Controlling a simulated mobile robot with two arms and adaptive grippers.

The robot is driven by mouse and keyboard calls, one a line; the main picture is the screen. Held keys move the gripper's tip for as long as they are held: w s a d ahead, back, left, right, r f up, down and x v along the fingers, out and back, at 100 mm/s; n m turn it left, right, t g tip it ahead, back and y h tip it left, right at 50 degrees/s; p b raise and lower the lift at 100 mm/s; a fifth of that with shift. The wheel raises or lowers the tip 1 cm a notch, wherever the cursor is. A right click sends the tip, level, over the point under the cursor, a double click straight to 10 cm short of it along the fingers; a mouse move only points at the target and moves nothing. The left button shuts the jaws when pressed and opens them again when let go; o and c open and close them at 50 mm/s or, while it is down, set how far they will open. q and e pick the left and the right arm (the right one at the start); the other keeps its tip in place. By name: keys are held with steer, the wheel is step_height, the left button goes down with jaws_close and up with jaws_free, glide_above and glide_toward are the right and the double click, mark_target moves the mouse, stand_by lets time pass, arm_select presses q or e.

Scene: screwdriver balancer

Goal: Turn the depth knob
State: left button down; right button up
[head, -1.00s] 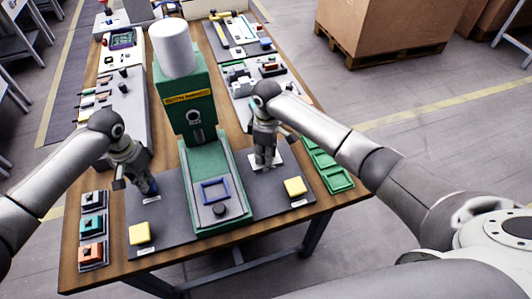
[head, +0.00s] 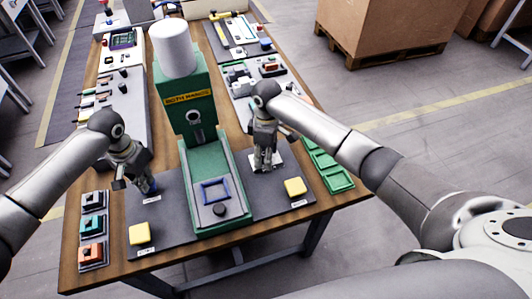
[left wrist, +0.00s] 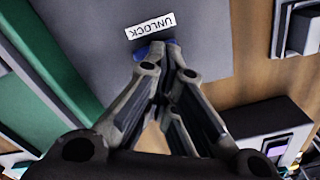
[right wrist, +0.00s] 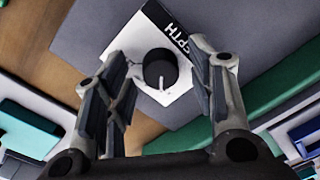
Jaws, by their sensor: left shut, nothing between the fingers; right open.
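The depth knob (right wrist: 160,69) is round and black with a white pointer line. It sits on a white plate (right wrist: 176,96) whose label, partly hidden, reads "PTH". My right gripper (right wrist: 157,58) is open, with one finger on each side of the knob in the right wrist view; I cannot tell whether they touch it. In the head view the right gripper (head: 265,168) hides the knob over the white plate. My left gripper (left wrist: 160,52) is shut and empty, its tips at a blue part (left wrist: 140,54) beside the "UNLOCK" label (left wrist: 151,33). It also shows in the head view (head: 146,188).
The green machine (head: 188,112) with a white cylinder stands between my arms. A blue frame (head: 216,191) and a black knob (head: 220,209) are on its bed. Yellow buttons (head: 139,234) (head: 295,187) lie in front. Green trays (head: 338,179) are at the right edge.

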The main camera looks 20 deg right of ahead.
arm_select(q)
steer(key=shift+f, duration=0.1)
arm_select(e)
step_height(320, 180, up, 12)
steer(key=shift+w+d, duration=0.15)
steer(key=shift+w, duration=0.1)
steer(key=shift+r, duration=0.1)
stand_by(0.4)
arm_select(q)
step_height(320, 180, up, 7)
steer(key=p, duration=0.8)
arm_select(e)
step_height(320, 180, up, 8)
